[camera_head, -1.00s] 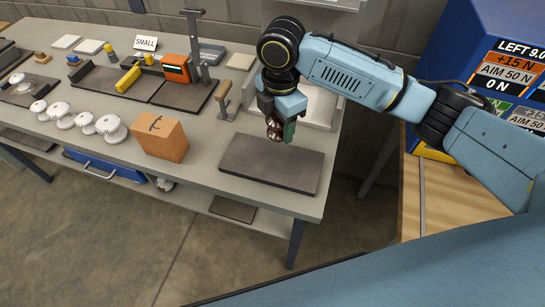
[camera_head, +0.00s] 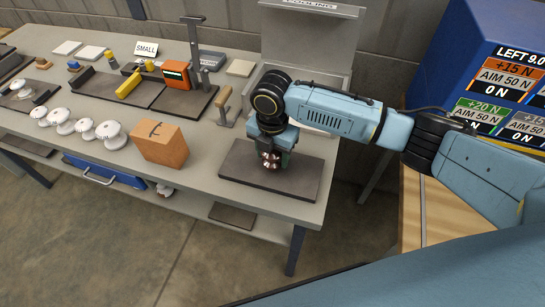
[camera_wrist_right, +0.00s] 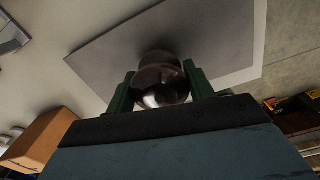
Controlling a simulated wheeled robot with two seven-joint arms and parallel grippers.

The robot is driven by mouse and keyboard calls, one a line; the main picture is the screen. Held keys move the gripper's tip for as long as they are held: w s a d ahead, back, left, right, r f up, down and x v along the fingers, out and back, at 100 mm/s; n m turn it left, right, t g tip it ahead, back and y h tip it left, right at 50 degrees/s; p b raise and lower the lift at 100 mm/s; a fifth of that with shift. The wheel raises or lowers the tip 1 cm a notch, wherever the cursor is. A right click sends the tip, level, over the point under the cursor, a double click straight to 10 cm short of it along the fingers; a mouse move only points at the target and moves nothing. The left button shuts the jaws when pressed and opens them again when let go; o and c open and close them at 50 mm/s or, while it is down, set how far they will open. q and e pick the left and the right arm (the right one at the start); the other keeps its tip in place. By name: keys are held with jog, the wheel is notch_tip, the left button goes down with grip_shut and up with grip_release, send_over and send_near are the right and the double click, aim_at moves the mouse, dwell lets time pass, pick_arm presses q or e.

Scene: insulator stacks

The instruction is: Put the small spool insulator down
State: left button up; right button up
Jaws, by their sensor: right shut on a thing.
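The small spool insulator (camera_head: 270,160) is dark brown and glossy. My right gripper (camera_head: 272,152) is shut on it and holds it over the dark grey mat (camera_head: 299,182) near the table's right end. In the right wrist view, the insulator (camera_wrist_right: 161,80) sits between the green fingers of the gripper (camera_wrist_right: 158,92), with the mat (camera_wrist_right: 112,48) behind it. I cannot tell whether the insulator's underside touches the mat. My left gripper is not in view.
An orange-brown block (camera_head: 160,145) stands left of the mat, with several white spools (camera_head: 84,127) beyond it. A wooden-handled tool (camera_head: 223,104) and an open grey box (camera_head: 330,75) stand behind. The mat's front part is bare.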

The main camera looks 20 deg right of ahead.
jog(key=shift+f, duration=0.85)
jog(key=o, duration=1.1)
jog(key=shift+f, duration=0.15)
notch_tip(320, 180, up, 12)
jog(key=shift+r+p, duration=0.2)
jog(key=shift+p, duration=0.2)
